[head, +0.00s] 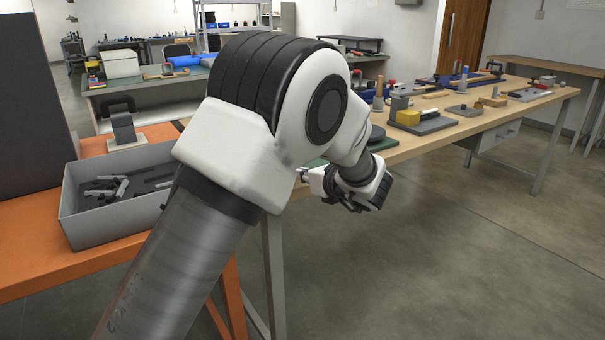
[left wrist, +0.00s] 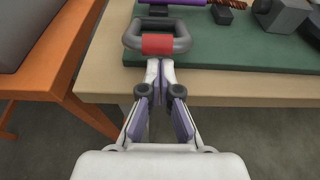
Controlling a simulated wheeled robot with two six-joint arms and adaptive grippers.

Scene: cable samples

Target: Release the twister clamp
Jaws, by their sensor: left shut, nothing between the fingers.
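In the left wrist view a dark grey loop handle with a red grip (left wrist: 158,44) lies at the near edge of a green mat (left wrist: 225,58). It appears to be the twister clamp's handle. Behind it are a purple bar (left wrist: 180,3) and a brown twisted piece (left wrist: 232,3), both cut off by the frame top. My left gripper (left wrist: 160,68) is shut and empty, its fingertips just in front of the red grip. I cannot tell whether they touch it. In the head view my left gripper (head: 303,174) is small and the arm hides most of the clamp area. My right gripper is not in view.
A grey block (left wrist: 283,14) stands on the mat at the right. The wooden table (head: 425,143) carries several tools and fixtures further along. A grey bin (head: 115,222) with dark parts sits on an orange table (head: 40,265) at the left. Open floor lies at the right front.

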